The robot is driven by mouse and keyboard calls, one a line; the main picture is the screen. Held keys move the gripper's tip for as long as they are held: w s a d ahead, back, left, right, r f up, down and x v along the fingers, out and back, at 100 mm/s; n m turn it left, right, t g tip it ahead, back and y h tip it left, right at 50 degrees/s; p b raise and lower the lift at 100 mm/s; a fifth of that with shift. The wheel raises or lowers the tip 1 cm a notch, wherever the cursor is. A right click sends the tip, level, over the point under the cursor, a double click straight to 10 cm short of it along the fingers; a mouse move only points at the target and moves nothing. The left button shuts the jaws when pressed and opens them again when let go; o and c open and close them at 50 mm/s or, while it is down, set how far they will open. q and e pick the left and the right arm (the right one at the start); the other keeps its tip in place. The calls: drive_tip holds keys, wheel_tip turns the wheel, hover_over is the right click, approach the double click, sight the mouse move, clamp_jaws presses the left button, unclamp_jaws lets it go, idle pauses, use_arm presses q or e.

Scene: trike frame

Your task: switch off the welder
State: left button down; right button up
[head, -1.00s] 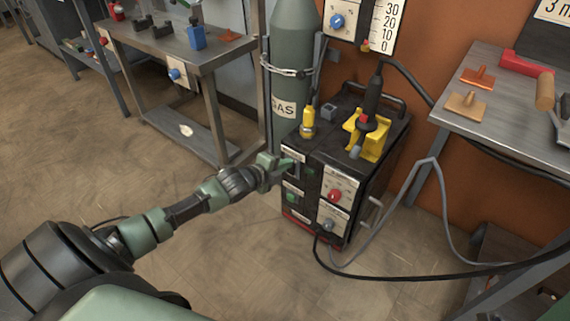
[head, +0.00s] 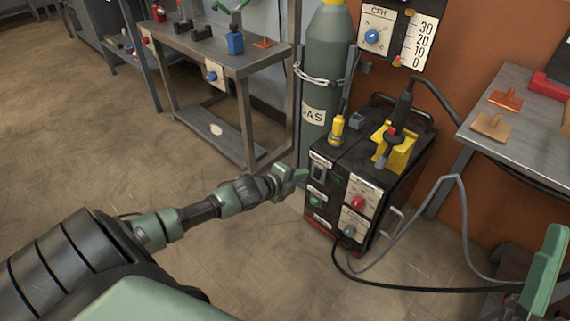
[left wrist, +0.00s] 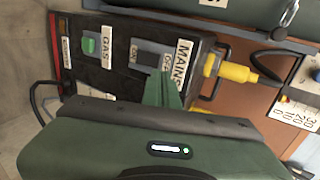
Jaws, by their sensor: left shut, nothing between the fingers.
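The welder (head: 372,190) is a black box on the floor. Its mains switch (head: 319,171) is on the upper left of its front. In the left wrist view the switch (left wrist: 147,58) is a dark rocker in a grey frame, between ON and OFF labels and beside the MAINS label (left wrist: 182,62). I cannot tell which way it is set. My left gripper (head: 303,178) is shut and empty, just left of the welder's front. Its green fingertips (left wrist: 163,92) are close to the switch frame; contact is unclear. Part of my right gripper (head: 545,272) shows at the right edge.
A green button (left wrist: 89,45) labelled GAS is beside the switch. A red knob (head: 358,203) is on the front. A yellow torch holder (head: 394,150) stands on top. The gas cylinder (head: 327,90) is behind. Black and grey cables run right. Benches stand left and right.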

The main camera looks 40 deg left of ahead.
use_arm(q)
drive_tip(key=s+r+p, duration=0.3)
drive_tip(key=s+r, duration=0.2)
drive_tip(key=s, duration=0.1)
drive_tip(key=shift+a, duration=0.25)
use_arm(e)
drive_tip(key=w+f+g+h, duration=0.2)
drive_tip(key=f+g, duration=0.3)
drive_tip(key=f, duration=0.3)
drive_tip(key=w+f+g+h, duration=0.1)
drive_tip(key=f+g, duration=0.3)
drive_tip(key=f, duration=0.4)
drive_tip(key=shift+w+d+g+h, duration=0.4)
drive_tip(key=shift+w+d, duration=0.05)
drive_tip(key=shift+w, duration=0.45)
use_arm(q)
drive_tip(key=shift+s, duration=0.1)
use_arm(e)
drive_tip(key=shift+r, duration=0.1)
